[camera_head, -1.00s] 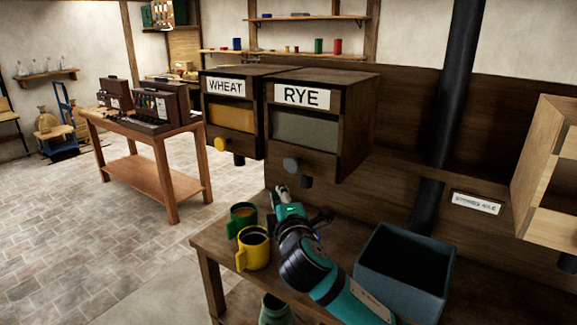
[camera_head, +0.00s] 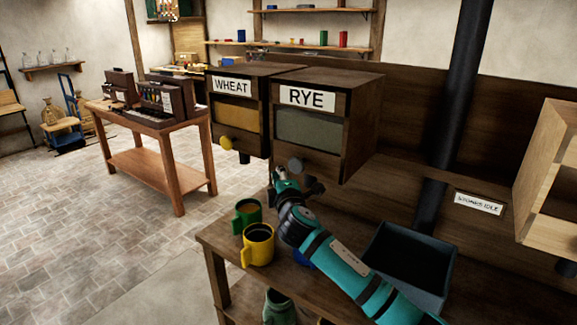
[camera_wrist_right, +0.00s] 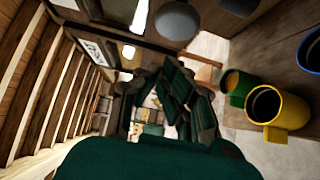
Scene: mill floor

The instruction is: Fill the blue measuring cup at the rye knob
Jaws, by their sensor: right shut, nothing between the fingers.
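The rye bin (camera_head: 315,125) has a grey round knob (camera_head: 295,165) low on its front; the knob also shows in the right wrist view (camera_wrist_right: 177,20). My right gripper (camera_head: 283,182) is shut and empty, just below and left of the knob; I see no clear contact. Its dark fingers show in the right wrist view (camera_wrist_right: 180,100). The blue measuring cup (camera_head: 302,257) stands on the bench, mostly hidden behind my right arm. Part of it shows at the right edge of the right wrist view (camera_wrist_right: 308,52). My left gripper is not in view.
A green cup (camera_head: 247,216) and a yellow cup (camera_head: 258,244) stand at the bench's left end. A dark blue-grey open box (camera_head: 410,265) is right of my arm. The wheat bin (camera_head: 238,115) with a yellow knob (camera_head: 226,143) adjoins the rye bin. A wooden box (camera_head: 545,185) is at right.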

